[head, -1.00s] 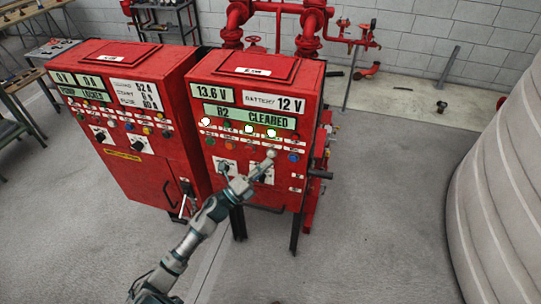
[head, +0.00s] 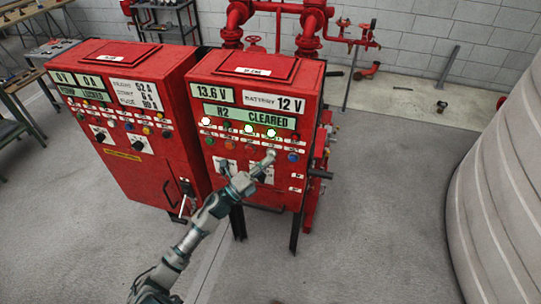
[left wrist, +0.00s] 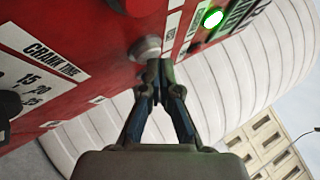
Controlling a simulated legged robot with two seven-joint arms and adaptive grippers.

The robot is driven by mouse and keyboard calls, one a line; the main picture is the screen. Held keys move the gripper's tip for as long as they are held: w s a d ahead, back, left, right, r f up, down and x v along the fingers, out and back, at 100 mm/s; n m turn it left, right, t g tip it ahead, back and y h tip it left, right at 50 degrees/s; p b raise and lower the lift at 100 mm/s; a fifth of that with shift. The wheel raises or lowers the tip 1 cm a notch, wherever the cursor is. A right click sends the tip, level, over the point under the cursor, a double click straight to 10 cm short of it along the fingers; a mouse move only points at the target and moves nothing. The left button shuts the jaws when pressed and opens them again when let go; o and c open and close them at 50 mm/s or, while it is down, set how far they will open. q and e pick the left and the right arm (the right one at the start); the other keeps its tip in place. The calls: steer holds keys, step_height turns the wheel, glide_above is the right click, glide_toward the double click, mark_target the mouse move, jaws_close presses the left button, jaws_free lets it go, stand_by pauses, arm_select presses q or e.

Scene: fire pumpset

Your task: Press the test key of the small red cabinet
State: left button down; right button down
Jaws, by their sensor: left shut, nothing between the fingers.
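The smaller red cabinet (head: 225,180) stands in the middle of the head view. Its displays read 13.6 V, BATTERY 12 V and a green line ending in CLEARED (head: 250,117). Rows of lamps and coloured keys sit below. My left gripper (head: 269,158) is shut and empty at the lower key row, its tips in front of the panel. In the left wrist view the shut fingertips (left wrist: 154,64) are at a grey round key (left wrist: 147,47); I cannot tell whether they touch it. The fingers hide part of the panel. My right gripper is out of view.
A larger red cabinet (head: 140,175) stands close on the left. Red pipes (head: 309,35) rise behind. A big ribbed pale tank (head: 500,190) is at the right. A selector knob (left wrist: 10,103) beside a CRANK TIME label shows in the wrist view. The floor in front is clear.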

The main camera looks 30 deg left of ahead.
arm_select(q)
steer(key=shift+w, duration=0.25)
steer(key=shift+s, duration=0.1)
stand_by(0.4)
steer(key=shift+s+d, duration=0.15)
steer(key=shift+s, duration=0.6)
steer(key=s, duration=0.2)
steer(key=s+d+p, duration=0.1)
steer(key=s, duration=0.2)
steer(key=shift+d, duration=0.1)
steer(key=shift+w, duration=0.1)
stand_by(0.6)
